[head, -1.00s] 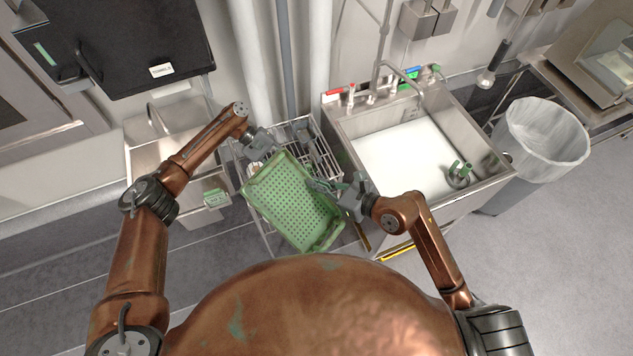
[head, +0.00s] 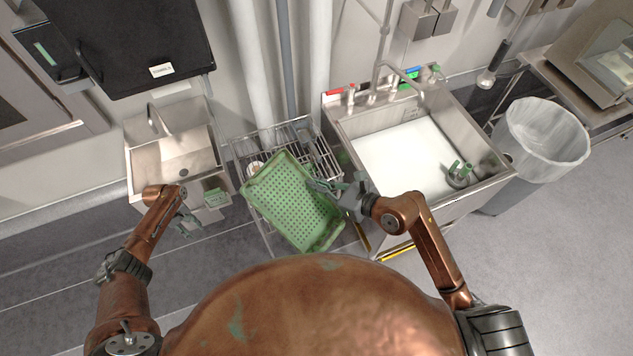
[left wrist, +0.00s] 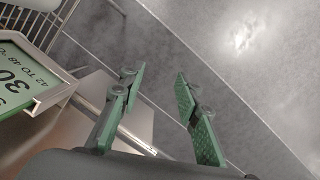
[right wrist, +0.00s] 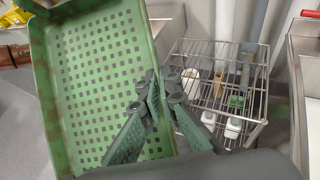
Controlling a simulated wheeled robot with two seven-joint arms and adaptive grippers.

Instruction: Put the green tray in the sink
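The green tray (head: 290,205) is a shallow perforated tray, lying slanted over the wire rack (head: 268,140) left of the large sink (head: 400,160). My right gripper (head: 325,187) is at the tray's right rim; in the right wrist view its fingers (right wrist: 163,88) are close together with the tray's rim (right wrist: 152,50) between them. My left gripper (head: 188,222) is away from the tray, low in front of the small sink; in the left wrist view its fingers (left wrist: 155,85) are apart and empty. The large sink's basin is mostly clear, with a green-and-grey fitting (head: 459,174) at its right.
A small hand sink (head: 170,160) with a green sign (head: 214,197) stands left of the rack. The rack holds several utensils and containers (right wrist: 220,95). A tap (head: 385,75) rises behind the large sink. A lined bin (head: 540,140) stands to its right.

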